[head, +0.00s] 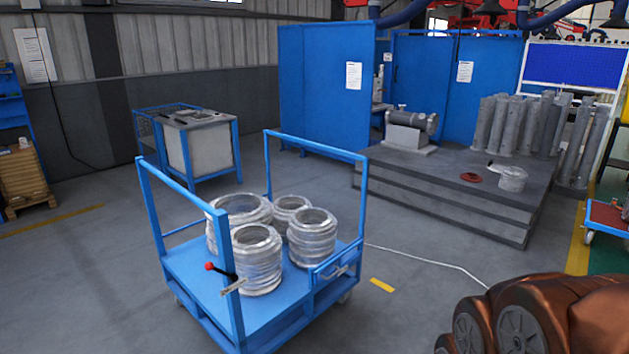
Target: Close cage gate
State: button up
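A blue cart (190,262) stands in the middle foreground, with tall blue tube frames (150,205) at its ends. A lever with a red knob (209,267) sits on its near upright post. A low blue rail piece with a metal handle (338,268) is at the cart's right side. I cannot tell which part is the cage gate; the near side between the posts looks open. Several wrapped ring-shaped parts (257,262) stand on the deck. My brown arm (540,318) shows at the lower right; my gripper is not in view.
A grey stepped platform (440,200) with a machine part (410,128) and several grey cylinders (520,125) is at the back right. A white cabinet in a blue frame (200,148) stands at the back left. A white cable (430,262) crosses the floor. Floor left of the cart is clear.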

aim_at(334, 271)
jog(key=z, duration=0.2)
jog(key=i, duration=2.35)
jog(key=u, duration=0.95)
jog(key=i, duration=0.45)
jog(key=u, duration=0.15)
